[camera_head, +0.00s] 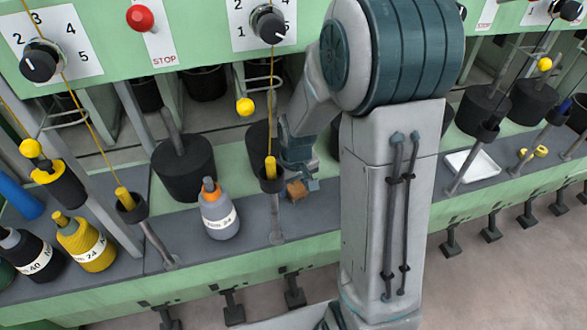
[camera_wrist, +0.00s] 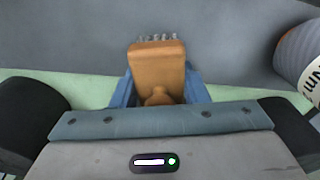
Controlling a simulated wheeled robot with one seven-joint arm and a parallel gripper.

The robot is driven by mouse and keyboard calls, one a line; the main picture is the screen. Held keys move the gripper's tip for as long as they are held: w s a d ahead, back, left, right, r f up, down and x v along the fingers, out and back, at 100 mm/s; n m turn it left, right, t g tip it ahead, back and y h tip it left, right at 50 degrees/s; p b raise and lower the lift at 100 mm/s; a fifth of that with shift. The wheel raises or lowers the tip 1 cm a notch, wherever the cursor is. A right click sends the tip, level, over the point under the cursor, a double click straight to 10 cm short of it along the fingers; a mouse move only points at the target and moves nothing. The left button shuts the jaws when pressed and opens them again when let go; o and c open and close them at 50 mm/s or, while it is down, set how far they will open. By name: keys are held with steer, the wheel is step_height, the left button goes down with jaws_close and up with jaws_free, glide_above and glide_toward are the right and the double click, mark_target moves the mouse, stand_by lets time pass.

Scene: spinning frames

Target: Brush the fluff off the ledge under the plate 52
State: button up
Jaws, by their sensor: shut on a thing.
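My gripper (camera_head: 303,184) is low over the grey ledge (camera_head: 330,222), right of the centre post. It is shut on a brush with a tan wooden body (camera_head: 296,190). In the wrist view the brush (camera_wrist: 157,70) sits between two blue fingers, with grey tufts at its far end over the grey ledge (camera_wrist: 90,35). I cannot tell whether the tufts touch the ledge. I cannot make out any fluff or a plate marked 52; my arm hides part of the frame.
A grey bobbin with an orange top (camera_head: 220,212) stands on the ledge left of the post (camera_head: 273,205). It also shows at the right of the wrist view (camera_wrist: 304,58). A yellow bobbin (camera_head: 86,243) stands further left. A white tray (camera_head: 472,165) lies to the right.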

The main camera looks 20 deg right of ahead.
steer(key=shift+r+p, duration=1.25)
steer(key=shift+r, duration=0.75)
steer(key=shift+f, duration=0.1)
